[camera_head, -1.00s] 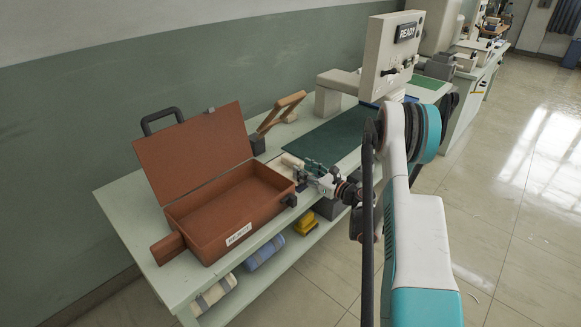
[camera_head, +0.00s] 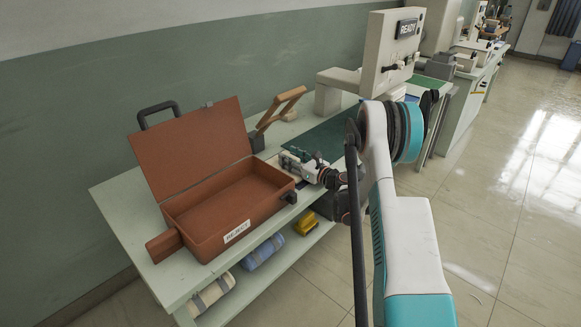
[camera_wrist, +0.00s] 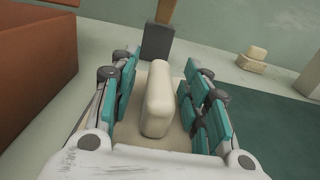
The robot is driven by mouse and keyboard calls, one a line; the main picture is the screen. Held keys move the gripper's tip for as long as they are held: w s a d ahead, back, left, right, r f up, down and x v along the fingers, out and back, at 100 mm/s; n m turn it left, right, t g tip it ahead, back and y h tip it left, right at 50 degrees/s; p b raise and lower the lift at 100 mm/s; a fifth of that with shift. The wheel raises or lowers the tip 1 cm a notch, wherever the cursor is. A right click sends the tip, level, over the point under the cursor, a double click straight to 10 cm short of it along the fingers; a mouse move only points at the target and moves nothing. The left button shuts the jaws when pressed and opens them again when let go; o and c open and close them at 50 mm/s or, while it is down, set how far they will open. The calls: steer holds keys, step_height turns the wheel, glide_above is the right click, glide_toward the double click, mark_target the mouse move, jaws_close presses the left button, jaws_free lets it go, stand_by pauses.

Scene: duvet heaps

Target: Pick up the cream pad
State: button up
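The cream pad (camera_wrist: 157,105) is a pale, rounded block in the wrist view. It lies lengthwise between the two teal-padded fingers of my gripper (camera_wrist: 160,82). The fingers are open, with a gap visible on both sides of the pad. A flat beige surface (camera_wrist: 183,140) shows under and around the pad; I cannot tell whether it is part of the same thing. In the head view my gripper (camera_head: 300,160) is low over the bench, just right of the brown case, and mostly hides the pad.
An open brown case (camera_head: 190,220) with a REJECT label stands left of my gripper, its wall close by. A wooden-handled press (camera_head: 278,112) stands behind. A dark green mat (camera_head: 335,132) lies to the right. Another small cream block (camera_wrist: 252,60) sits at the back right.

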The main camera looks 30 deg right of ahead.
jaws_close()
